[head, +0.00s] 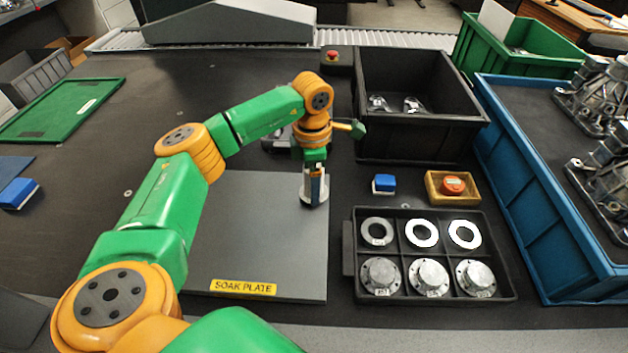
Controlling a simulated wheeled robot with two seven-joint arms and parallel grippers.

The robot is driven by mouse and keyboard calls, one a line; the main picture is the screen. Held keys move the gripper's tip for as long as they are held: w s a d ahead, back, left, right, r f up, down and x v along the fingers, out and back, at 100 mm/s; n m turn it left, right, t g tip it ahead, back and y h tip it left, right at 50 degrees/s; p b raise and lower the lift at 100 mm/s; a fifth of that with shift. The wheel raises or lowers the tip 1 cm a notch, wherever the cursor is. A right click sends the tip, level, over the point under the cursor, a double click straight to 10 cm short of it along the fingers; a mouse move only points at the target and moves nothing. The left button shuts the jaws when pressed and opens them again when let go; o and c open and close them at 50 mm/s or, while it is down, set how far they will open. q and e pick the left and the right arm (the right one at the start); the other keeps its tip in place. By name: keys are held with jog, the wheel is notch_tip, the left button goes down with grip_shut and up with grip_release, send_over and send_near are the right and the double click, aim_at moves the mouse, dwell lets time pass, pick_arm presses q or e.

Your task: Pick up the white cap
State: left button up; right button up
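I cannot make out a white cap for certain in the head view. My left gripper (314,199) points down over the right part of the grey soak plate (255,235). Its fingers look close together, and a pale patch shows at them. I cannot tell whether that is a held thing or part of the gripper. My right gripper is not in view. A black divided tray (348,262) right of the plate holds pale flat rings (422,233) in its back row and round metal flanged parts (429,277) in its front row.
A blue block (384,183) and a yellow tray (434,197) with an orange-red round piece (453,185) lie behind the divided tray. A deep black bin (418,137) and a blue crate (535,215) bound the right side.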

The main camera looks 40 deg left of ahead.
pick_arm(q)
jog(key=shift+r, duration=0.1)
grip_shut()
jog(key=shift+r, duration=0.1)
